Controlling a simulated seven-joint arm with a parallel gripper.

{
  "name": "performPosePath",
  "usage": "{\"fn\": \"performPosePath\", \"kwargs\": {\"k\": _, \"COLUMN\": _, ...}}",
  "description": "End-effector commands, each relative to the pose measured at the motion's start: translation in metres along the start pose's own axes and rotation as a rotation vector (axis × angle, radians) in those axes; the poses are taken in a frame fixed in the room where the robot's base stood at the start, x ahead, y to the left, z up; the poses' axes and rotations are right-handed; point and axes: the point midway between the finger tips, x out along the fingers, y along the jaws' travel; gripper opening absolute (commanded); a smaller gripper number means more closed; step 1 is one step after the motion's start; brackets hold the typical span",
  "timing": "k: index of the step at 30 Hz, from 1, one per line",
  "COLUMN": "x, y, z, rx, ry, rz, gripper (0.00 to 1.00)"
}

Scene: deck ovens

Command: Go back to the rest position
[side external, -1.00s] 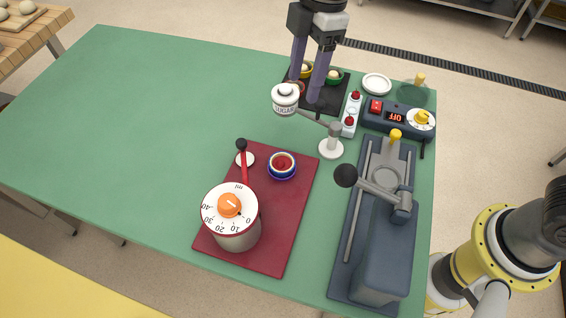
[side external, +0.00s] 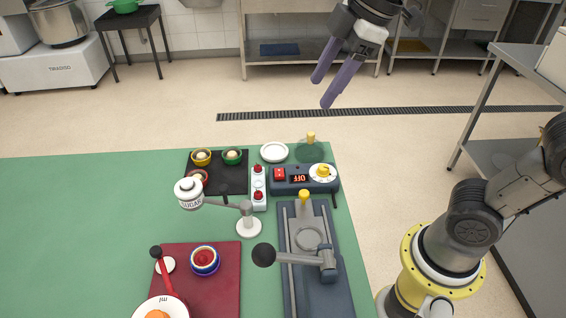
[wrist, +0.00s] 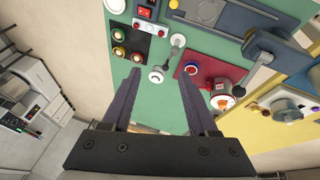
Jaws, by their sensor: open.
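My gripper (side external: 326,90) is open and empty. In the side external view it hangs high above and beyond the far edge of the green table (side external: 75,208), apart from everything. In the wrist view its two dark fingers (wrist: 157,82) are spread wide, with the green table (wrist: 165,30) well below them and nothing between the fingertips but the view down.
Open floor surrounds the raised gripper.

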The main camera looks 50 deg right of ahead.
Motion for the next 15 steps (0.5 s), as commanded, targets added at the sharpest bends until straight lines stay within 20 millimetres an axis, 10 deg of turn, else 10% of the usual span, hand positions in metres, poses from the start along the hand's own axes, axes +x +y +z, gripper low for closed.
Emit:
{"fn": "performPosePath", "kwargs": {"k": 9, "x": 0.009, "y": -0.059, "z": 0.126, "rx": 0.598, "ry": 0.034, "rz": 0.174, "gripper": 0.60}}
{"fn": "performPosePath", "kwargs": {"k": 15, "x": 0.036, "y": -0.076, "z": 0.149, "rx": 0.847, "ry": 0.027, "rz": 0.178, "gripper": 0.60}}
